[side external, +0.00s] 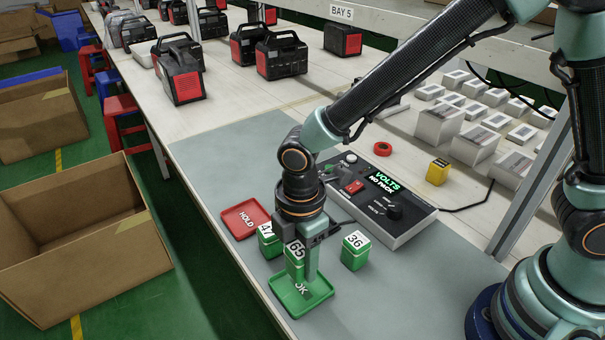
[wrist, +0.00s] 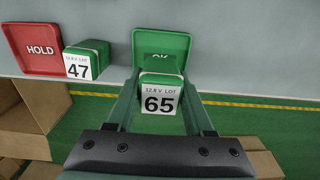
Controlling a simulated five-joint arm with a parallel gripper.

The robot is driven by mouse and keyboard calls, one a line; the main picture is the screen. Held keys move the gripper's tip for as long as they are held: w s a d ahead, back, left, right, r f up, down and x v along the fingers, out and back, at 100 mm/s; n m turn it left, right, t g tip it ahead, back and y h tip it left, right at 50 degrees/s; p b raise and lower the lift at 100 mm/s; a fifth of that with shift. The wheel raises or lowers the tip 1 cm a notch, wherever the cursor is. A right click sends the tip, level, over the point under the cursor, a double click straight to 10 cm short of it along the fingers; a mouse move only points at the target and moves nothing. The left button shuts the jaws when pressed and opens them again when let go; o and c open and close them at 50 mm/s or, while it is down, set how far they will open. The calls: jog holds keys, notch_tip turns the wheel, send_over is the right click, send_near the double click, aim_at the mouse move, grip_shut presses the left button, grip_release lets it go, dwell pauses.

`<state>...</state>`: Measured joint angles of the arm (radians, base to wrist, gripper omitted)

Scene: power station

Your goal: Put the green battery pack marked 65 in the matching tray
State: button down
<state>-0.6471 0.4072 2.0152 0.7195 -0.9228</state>
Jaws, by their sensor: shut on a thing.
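My gripper (side external: 300,268) is shut on the green battery pack marked 65 (side external: 295,254), one finger on each side of it. In the wrist view the pack (wrist: 160,103) sits upright between the fingers, its white label facing the camera. The green tray marked OK (side external: 322,290) is directly below the pack; in the wrist view the tray (wrist: 163,40) extends behind it. I cannot tell whether the pack touches the tray floor. The red tray marked HOLD (side external: 240,213) is to the left and looks empty.
A green pack marked 47 (side external: 266,243) stands between the HOLD tray and my gripper. A pack marked 36 (side external: 355,251) stands to the right. A tester (side external: 400,226) reading "VOLTS NO PACK" lies behind. The mat's front edge is close to the OK tray.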

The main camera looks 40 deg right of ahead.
aim_at(301, 247)
jog(key=shift+f, duration=2.35)
jog(key=shift+f, duration=0.1)
jog(key=shift+c, duration=1.4)
grip_release()
notch_tip(301, 247, up, 12)
jog(key=shift+r, duration=0.1)
jog(key=s+d+r+m+t, duration=0.1)
jog(key=d+r+m+t, duration=0.1)
jog(key=d+r+m, duration=0.3)
jog(key=s+d+r+m+t, duration=0.1)
jog(key=d+r+m+t, duration=0.2)
jog(key=d+m, duration=1)
jog(key=d+r, duration=0.3)
jog(key=d, duration=0.2)
jog(key=shift+t, duration=0.3)
jog(key=shift+r, duration=0.1)
